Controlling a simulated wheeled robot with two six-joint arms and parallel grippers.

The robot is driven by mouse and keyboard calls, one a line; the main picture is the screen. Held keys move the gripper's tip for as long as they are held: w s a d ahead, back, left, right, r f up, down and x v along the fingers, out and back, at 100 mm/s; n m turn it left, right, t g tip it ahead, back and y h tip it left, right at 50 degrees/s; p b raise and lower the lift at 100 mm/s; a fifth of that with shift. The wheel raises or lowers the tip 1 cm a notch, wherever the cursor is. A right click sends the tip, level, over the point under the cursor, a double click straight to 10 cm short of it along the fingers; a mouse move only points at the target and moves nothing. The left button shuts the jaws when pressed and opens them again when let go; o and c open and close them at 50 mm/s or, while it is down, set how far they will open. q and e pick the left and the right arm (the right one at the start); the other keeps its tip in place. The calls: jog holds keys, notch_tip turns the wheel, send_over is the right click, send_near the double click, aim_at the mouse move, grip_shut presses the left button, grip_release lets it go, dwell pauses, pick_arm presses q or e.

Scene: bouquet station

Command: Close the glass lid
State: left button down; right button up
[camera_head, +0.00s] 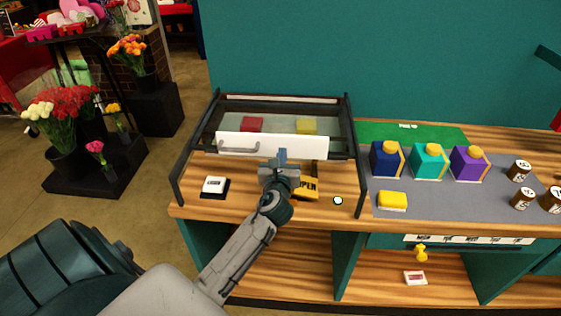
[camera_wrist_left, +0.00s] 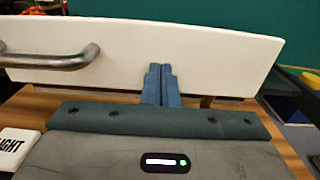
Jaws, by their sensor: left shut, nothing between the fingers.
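The glass lid (camera_head: 275,127) is a clear pane in a dark frame above the wooden counter. Its white front panel (camera_head: 265,146) carries a curved metal handle (camera_head: 238,150) on the left part. The panel stands above the counter with a gap beneath it. My left gripper (camera_head: 282,156) is shut and empty, right of the handle at the panel's lower edge. In the left wrist view, the shut blue fingers (camera_wrist_left: 161,85) overlap the white panel (camera_wrist_left: 220,52), with the handle (camera_wrist_left: 60,60) to their left. I cannot tell whether they touch the panel. My right gripper is out of view.
A red block (camera_head: 252,124) and a yellow block (camera_head: 306,126) show through the glass. Colored boxes (camera_head: 429,161) stand right on a grey mat.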

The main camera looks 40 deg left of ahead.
pick_arm(q)
jog(key=x, duration=1)
jog(key=shift+w+a, duration=0.1)
jog(key=shift+a, duration=0.05)
jog(key=shift+r, duration=0.35)
